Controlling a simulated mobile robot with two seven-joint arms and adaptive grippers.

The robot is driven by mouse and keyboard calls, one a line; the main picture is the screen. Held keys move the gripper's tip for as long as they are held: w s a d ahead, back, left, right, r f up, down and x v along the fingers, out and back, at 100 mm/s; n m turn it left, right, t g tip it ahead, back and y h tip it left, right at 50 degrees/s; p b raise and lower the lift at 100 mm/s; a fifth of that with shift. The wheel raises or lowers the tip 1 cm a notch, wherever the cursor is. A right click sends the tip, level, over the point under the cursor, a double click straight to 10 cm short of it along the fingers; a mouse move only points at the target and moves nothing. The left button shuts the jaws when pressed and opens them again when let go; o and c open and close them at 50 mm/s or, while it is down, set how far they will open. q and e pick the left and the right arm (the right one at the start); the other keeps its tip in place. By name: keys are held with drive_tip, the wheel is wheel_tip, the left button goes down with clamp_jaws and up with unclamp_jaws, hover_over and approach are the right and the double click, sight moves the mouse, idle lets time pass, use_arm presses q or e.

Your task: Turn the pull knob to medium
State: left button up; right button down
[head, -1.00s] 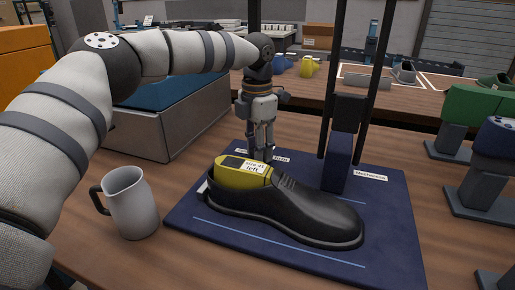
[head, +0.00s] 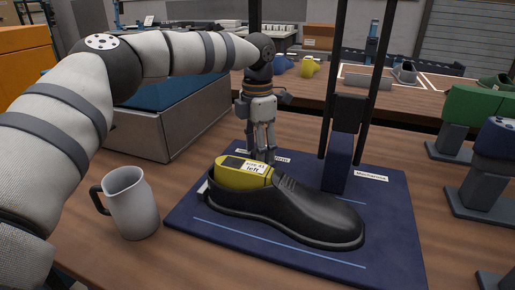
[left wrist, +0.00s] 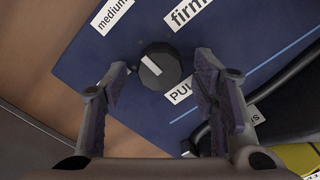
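The black pull knob (left wrist: 160,66) sits on the blue mat (left wrist: 226,72) in the left wrist view, with a white line slanting to the upper left. A "medium" label (left wrist: 112,15) lies to its upper left, a "firm" label (left wrist: 187,13) to its upper right and a "PULL" label (left wrist: 180,93) below it. My left gripper (left wrist: 162,72) is open, its fingers on either side of the knob with gaps showing. In the head view the left gripper (head: 260,150) points down behind the black shoe (head: 290,208), hiding the knob. The right gripper is not in view.
The shoe holds a yellow last (head: 243,172) labelled "left". Dark upright posts (head: 346,115) stand right of my gripper. A white mug (head: 132,203) stands left of the mat. Green and dark blue lasts on stands (head: 478,165) are at the right.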

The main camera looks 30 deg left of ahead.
use_arm(q)
wheel_tip(320, 180, up, 12)
idle(0.5)
